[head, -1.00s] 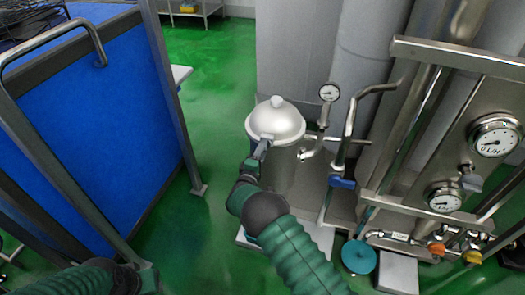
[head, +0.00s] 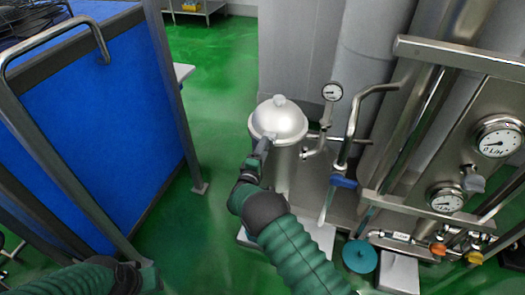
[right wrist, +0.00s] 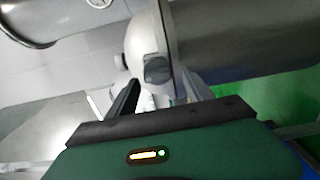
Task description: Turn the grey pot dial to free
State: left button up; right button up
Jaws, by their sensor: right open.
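The grey pot (head: 279,122) is a silver cylinder with a domed lid and a round top knob. It stands upright in the middle of the head view. A small dark grey dial (right wrist: 157,69) sits on the pot's side by the lid rim in the right wrist view; its marking cannot be read. My right gripper (head: 264,146) is at the front of the pot, just below the lid rim. In the right wrist view its fingers (right wrist: 162,92) are spread and empty, with the dial just beyond their tips. Of my left arm only part shows; its gripper is out of view.
Steel pipes and gauges (head: 498,140) crowd the right side. A small gauge (head: 332,92) and a blue-handled valve (head: 343,181) stand right of the pot. A blue panel (head: 95,120) with a metal frame stands left. Green floor lies open between panel and pot.

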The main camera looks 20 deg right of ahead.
jog(key=v, duration=0.7)
jog(key=shift+a+p, duration=0.3)
jog(key=shift+s+d+f, duration=0.1)
jog(key=s+r+m+g+y+p, duration=0.5)
jog(key=s+r+m+y, duration=0.15)
jog(key=r+y, duration=0.25)
jog(key=s+d+r+m+g+p, duration=0.1)
jog(key=s+m+g, duration=0.1)
jog(key=s, duration=1.1)
jog(key=s+d+r+m+g+y+p, duration=0.1)
jog(key=s+g, duration=0.4)
jog(key=s, duration=0.9)
jog(key=shift+d+m, duration=0.8)
jog(key=shift+m, duration=0.15)
jog(key=shift+d, duration=0.15)
